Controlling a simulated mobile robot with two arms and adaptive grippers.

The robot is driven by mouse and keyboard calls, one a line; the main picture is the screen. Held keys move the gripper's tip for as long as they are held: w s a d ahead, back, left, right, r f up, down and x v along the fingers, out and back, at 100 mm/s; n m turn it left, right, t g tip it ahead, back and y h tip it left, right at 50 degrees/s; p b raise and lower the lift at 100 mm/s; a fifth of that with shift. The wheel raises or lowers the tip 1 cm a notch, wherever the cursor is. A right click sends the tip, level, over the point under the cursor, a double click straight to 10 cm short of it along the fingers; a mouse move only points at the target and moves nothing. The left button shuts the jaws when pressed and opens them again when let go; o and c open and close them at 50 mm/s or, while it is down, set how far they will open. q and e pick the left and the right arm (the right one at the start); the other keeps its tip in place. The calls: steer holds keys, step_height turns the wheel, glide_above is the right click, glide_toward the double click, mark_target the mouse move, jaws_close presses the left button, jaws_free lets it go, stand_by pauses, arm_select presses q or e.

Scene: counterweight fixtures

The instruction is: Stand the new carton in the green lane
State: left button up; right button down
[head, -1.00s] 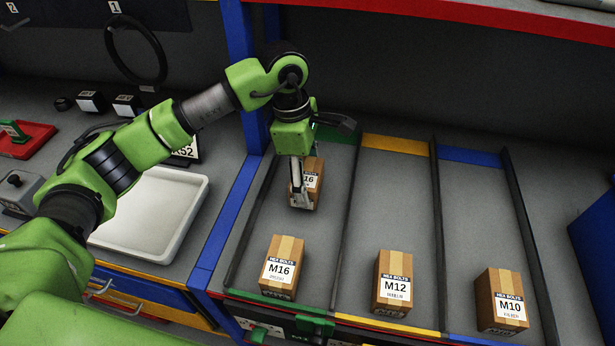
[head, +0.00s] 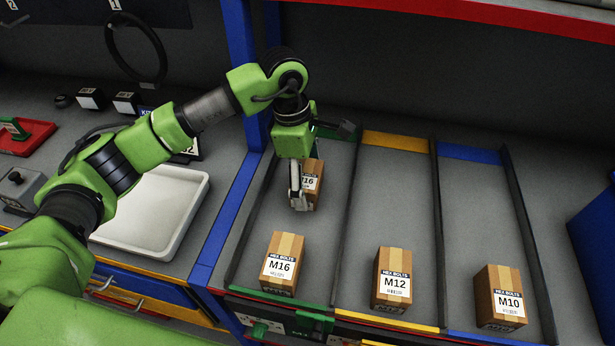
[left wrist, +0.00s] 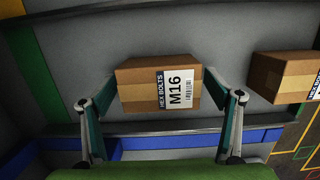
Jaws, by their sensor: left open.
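The new carton, a brown M16 box (head: 313,186), stands upright toward the back of the green lane (head: 322,228), behind another M16 carton (head: 283,263) at the front. My left gripper (head: 299,203) is down at the new carton and partly covers it in the head view. In the left wrist view the M16 carton (left wrist: 150,75) sits between the open fingers (left wrist: 160,88), one on each side. The fingertips are close to its sides; I cannot tell whether they touch. The front carton shows at the right there (left wrist: 290,75). My right gripper is not in view.
Dark dividers flank the lane. An M12 carton (head: 393,280) stands in the yellow lane and an M10 carton (head: 501,297) in the blue lane. A white tray (head: 197,215) lies left of the blue post (head: 243,75). A red-edged shelf (head: 480,15) crosses above.

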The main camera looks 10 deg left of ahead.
arm_select(q)
steer(key=shift+w+a+r+b, duration=0.1)
steer(key=shift+r+b, duration=0.3)
steer(key=shift+r, duration=0.2)
steer(key=r, duration=0.3)
steer(key=a+r+b, duration=0.1)
steer(key=r, duration=0.2)
steer(key=r+b, duration=0.1)
steer(key=r, duration=0.2)
steer(key=shift+a+r, duration=0.35)
steer(key=shift+r, duration=0.55)
